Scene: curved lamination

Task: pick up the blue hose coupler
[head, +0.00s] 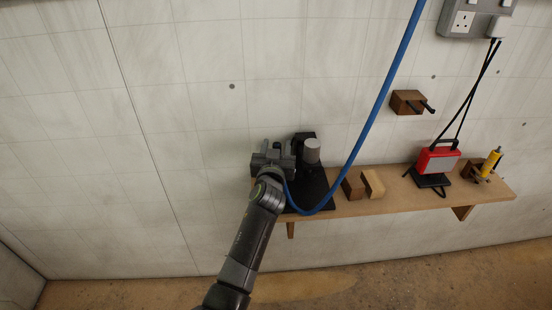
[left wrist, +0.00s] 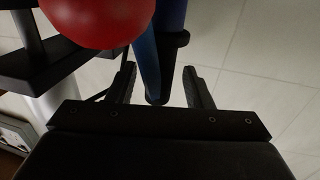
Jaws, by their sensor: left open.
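My left gripper (head: 272,156) is at the left end of the wall shelf, in front of the dark stand. In the left wrist view its two dark fingers (left wrist: 160,84) are apart. A blue tapered piece (left wrist: 150,62), which looks like the hose coupler, extends between them with gaps on both sides. A black ring or bracket shows beside it. In the head view the coupler is hidden by my gripper. The blue hose (head: 379,100) hangs from above, loops below the shelf edge and rises toward my gripper. My right gripper is not in view.
A dark stand (head: 315,185) with a grey cylinder stands beside my gripper. A red rounded knob (left wrist: 98,20) is close to the fingers in the left wrist view. Wooden blocks (head: 374,184), a red device (head: 438,158) and a yellow tool (head: 491,162) sit along the shelf (head: 405,205).

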